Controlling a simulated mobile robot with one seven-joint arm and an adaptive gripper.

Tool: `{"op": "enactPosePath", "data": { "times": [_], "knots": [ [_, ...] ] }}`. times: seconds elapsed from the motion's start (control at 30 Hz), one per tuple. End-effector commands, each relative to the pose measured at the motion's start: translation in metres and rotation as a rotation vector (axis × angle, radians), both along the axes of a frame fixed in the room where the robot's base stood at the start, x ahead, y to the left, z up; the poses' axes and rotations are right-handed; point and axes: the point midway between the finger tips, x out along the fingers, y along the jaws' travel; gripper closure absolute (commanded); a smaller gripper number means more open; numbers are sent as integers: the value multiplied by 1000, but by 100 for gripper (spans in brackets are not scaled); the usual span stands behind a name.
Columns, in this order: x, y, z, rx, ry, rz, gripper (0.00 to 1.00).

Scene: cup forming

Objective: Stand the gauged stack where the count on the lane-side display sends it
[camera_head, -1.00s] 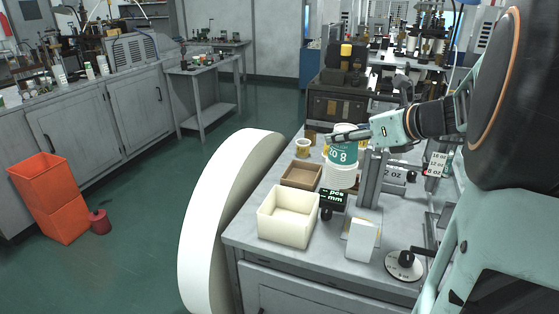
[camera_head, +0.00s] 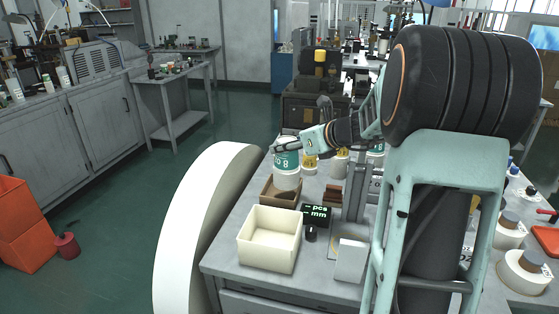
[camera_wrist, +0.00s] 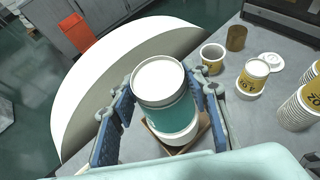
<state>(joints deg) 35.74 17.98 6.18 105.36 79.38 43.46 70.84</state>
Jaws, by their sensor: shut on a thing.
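My gripper (camera_head: 284,148) is shut around a stack of white cups with a teal band (camera_head: 287,160). The stack is upright, and in the wrist view my blue-padded fingers press its two sides below the rim (camera_wrist: 158,82). Its lower end is over the brown tray (camera_head: 268,194); I cannot tell whether it touches the tray floor. The tray also shows beneath the stack in the wrist view (camera_wrist: 203,133). The dark display (camera_head: 318,214) shows "pcs" and "mm" with dashes, and no readable count.
A cream bin (camera_head: 270,241) stands in front of the tray. Yellow-banded cups (camera_head: 310,162) stand behind and right of it. A grey upright post (camera_head: 355,190) is right of the display. A large white curved body (camera_head: 190,215) borders the bench's left side.

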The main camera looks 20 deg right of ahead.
Motion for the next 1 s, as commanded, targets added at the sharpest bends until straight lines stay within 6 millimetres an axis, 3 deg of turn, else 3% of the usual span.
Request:
{"op": "enactPosePath", "data": {
  "times": [0.33,0.5,0.93,0.97,1.0],
  "knots": [
    [25,6,-31,2,0,0,100],
    [25,6,-55,1,-1,0,100],
    [24,6,-63,0,-2,0,100],
    [24,6,-62,-1,-1,0,55],
    [24,6,-62,-1,-1,0,51]
  ]
}}
